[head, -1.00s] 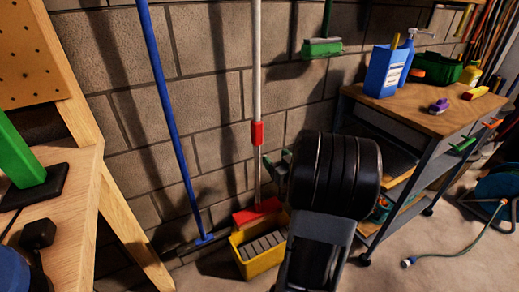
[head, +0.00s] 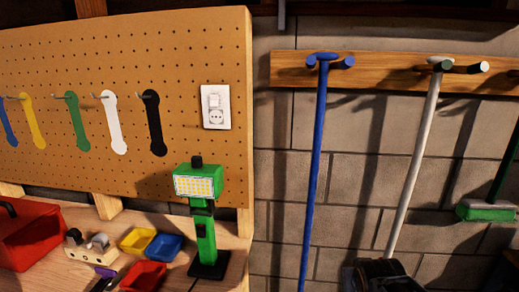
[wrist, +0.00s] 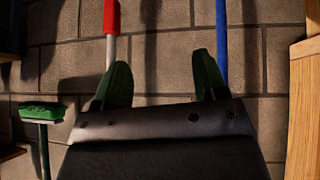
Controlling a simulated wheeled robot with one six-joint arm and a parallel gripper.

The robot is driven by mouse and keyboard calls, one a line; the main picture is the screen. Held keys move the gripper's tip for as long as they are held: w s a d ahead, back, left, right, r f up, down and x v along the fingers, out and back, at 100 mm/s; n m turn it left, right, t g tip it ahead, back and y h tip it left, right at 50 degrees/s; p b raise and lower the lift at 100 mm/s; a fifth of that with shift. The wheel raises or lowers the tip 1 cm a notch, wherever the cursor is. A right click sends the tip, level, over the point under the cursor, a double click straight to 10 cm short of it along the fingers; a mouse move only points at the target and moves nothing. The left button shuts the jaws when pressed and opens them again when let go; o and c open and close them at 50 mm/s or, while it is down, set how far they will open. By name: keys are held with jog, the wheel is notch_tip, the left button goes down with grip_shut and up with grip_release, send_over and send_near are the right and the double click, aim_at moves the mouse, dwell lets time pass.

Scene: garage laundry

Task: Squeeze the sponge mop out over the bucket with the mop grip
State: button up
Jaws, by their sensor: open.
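The white handle of the sponge mop (head: 416,150) leans slightly from its peg on the wall rail in the head view. The wrist view, which appears upside down, shows its white pole (wrist: 110,50) and red mop grip (wrist: 111,16). My gripper (wrist: 161,78) is open and empty, with its two green-padded fingers apart. The mop pole lies behind one finger in the picture, and the gap between the fingers shows bare wall. The bucket and the sponge head are out of both current views.
A blue pole (head: 314,160) hangs beside the mop, and a green broom (head: 487,211) hangs on the other side. The wooden peg rail (head: 385,76) runs along the block wall. A workbench with a green lamp (head: 203,225) stands at left under a pegboard (head: 140,60).

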jog(key=s+a+r+n+g+y+p, duration=0.2)
jog(key=s+a+r+g+p, duration=0.15)
jog(key=s+a+r, duration=0.3)
jog(key=w+d+f+m+h+b, duration=0.1)
jog(key=d+f+m+b, duration=0.15)
jog(key=d+f, duration=1.1)
jog(key=w+d+f+m+h+b, duration=0.1)
jog(key=d+f+m+h+b, duration=0.15)
jog(key=d+f, duration=1.15)
jog(key=w+a+f+n+t, duration=0.1)
jog(key=w+a+f+t, duration=0.1)
jog(key=w+f+t, duration=0.3)
jog(key=w+a+r+n+t+y, duration=0.15)
jog(key=w+r+t, duration=0.25)
jog(key=r+t, duration=0.55)
jog(key=shift+n, duration=0.25)
jog(key=w, duration=0.4)
jog(key=w+d, duration=0.1)
jog(key=w, duration=0.3)
jog(key=w+d+p, duration=0.1)
jog(key=w, duration=0.4)
jog(key=shift+w+d+r, duration=0.1)
jog(key=shift+r, duration=0.05)
